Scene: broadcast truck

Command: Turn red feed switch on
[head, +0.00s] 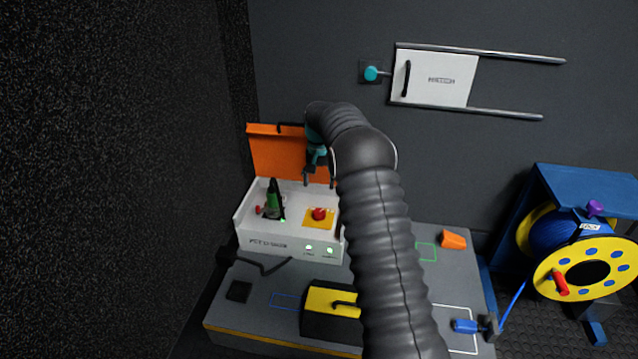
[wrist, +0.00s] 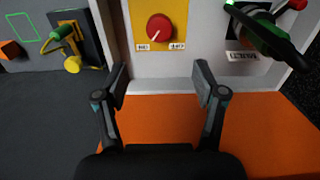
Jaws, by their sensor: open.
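The red feed switch (head: 319,214) is a round red knob on a yellow plate (head: 311,225), on top of a white box (head: 262,240) with a raised orange lid (head: 272,152). In the wrist view the knob (wrist: 160,27) sits at top centre, with a pale pointer mark toward its lower left. Two small labels flank it below; their text is hard to read. My gripper (head: 318,182) is above and behind the knob in the head view. In the wrist view the open, empty gripper (wrist: 162,75) has its fingers spread below the knob, apart from it.
A green-handled lever (head: 273,198) with a small red part stands left of the knob. Two green lights glow on the box front. A yellow-and-black case (head: 330,312) and orange block (head: 453,239) lie on the bench. A cable reel (head: 570,262) stands right.

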